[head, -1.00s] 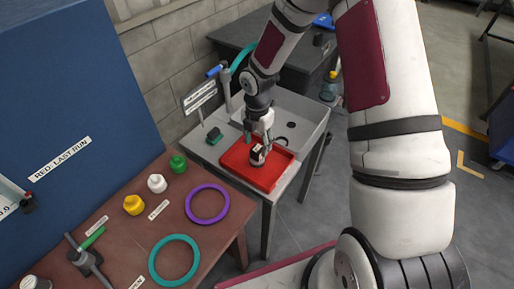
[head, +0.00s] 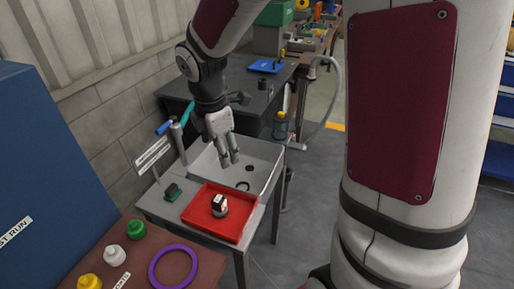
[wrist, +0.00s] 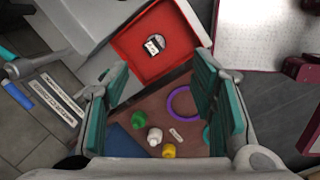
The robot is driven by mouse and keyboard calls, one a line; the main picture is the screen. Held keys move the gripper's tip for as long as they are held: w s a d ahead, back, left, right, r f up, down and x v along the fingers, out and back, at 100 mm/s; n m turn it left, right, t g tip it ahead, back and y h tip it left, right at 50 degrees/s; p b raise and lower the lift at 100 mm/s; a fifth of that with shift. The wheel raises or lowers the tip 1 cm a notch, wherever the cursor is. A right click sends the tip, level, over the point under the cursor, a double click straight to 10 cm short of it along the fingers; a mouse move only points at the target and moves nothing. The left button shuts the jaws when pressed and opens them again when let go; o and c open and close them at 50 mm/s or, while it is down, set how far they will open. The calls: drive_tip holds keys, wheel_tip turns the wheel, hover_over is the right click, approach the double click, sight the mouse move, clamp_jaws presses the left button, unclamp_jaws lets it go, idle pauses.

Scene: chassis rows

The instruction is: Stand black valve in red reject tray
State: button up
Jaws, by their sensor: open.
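The black valve (head: 219,206), with a white patch on it, sits in the red reject tray (head: 236,233), apart from the tray walls. It seems to stand upright on a round grey base, but it is too small to be certain. The valve also shows in the wrist view (wrist: 154,44), inside the tray (wrist: 190,18). My gripper (head: 230,160) is open and empty, above and behind the tray, over the grey sink basin. In the wrist view its teal finger pads (wrist: 156,90) are wide apart with nothing between them.
The tray lies on a grey sink stand (head: 182,213) beside a basin (head: 262,160) and a green-black block (head: 173,192). A tap with a blue handle and a sign stand at the left. A brown table with a purple ring (head: 172,268) and coloured knobs is in front.

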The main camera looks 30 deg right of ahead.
drive_tip(key=s+r+m+t, duration=0.2)
drive_tip(key=s+r+m, duration=0.5)
drive_tip(key=s+m, duration=0.2)
drive_tip(key=s+a+r+m+t+y, duration=0.1)
drive_tip(key=s+r+m+t, duration=0.1)
drive_tip(key=s+r+m, duration=0.5)
drive_tip(key=shift+s+a+r+m, duration=0.15)
drive_tip(key=shift+s+m, duration=0.75)
drive_tip(key=shift+s, duration=0.85)
